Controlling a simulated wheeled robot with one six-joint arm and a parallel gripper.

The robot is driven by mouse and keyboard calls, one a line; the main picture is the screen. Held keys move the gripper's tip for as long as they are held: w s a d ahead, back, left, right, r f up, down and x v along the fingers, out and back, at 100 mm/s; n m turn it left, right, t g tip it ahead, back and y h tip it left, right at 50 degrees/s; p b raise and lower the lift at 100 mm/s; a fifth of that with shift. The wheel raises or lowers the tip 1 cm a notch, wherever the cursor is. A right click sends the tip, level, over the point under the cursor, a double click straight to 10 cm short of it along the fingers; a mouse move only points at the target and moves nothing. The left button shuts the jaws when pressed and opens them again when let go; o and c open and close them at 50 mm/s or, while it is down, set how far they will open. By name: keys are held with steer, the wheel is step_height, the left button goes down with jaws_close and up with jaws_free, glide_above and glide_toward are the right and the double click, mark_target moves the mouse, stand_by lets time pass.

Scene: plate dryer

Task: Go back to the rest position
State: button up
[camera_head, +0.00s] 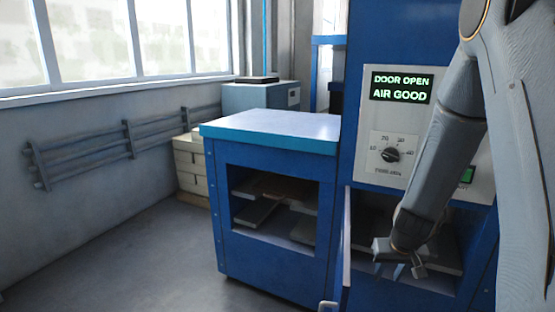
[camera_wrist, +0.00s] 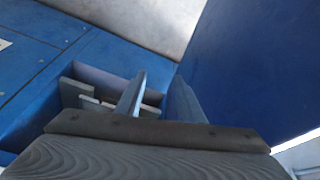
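My arm hangs down at the right of the head view, in front of the blue dryer cabinet (camera_head: 478,240). My gripper (camera_head: 405,268) is low in front of the cabinet's lower opening. In the wrist view the two fingers of my gripper (camera_wrist: 158,98) stand apart with nothing visible between them. The cabinet's door (camera_head: 345,255) stands open and shows nearly edge-on, left of my gripper. A large blue panel (camera_wrist: 255,65), apparently this door, fills the right of the wrist view. The display (camera_head: 401,88) reads "DOOR OPEN" and "AIR GOOD".
A blue bench (camera_head: 270,123) with boards on its inner shelves stands left of the door. A dial (camera_head: 391,155) is on the grey control panel. A wall rail (camera_head: 85,148) runs under the window. Floor (camera_head: 150,265) at lower left is clear.

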steer(key=s+a+r+g, duration=0.1)
steer(key=s+a+r, duration=0.4)
steer(key=s, duration=0.4)
steer(key=s+a+r+n+g, duration=0.1)
steer(key=s+a+r+g, duration=0.1)
steer(key=s+a+r, duration=0.4)
steer(key=s+a, duration=0.1)
steer(key=s, duration=0.3)
steer(key=shift+s+n+y, duration=0.25)
steer(key=shift+n+y, duration=0.05)
steer(key=shift+s+r, duration=0.15)
steer(key=shift+s, duration=0.2)
steer(key=shift+c, duration=0.5)
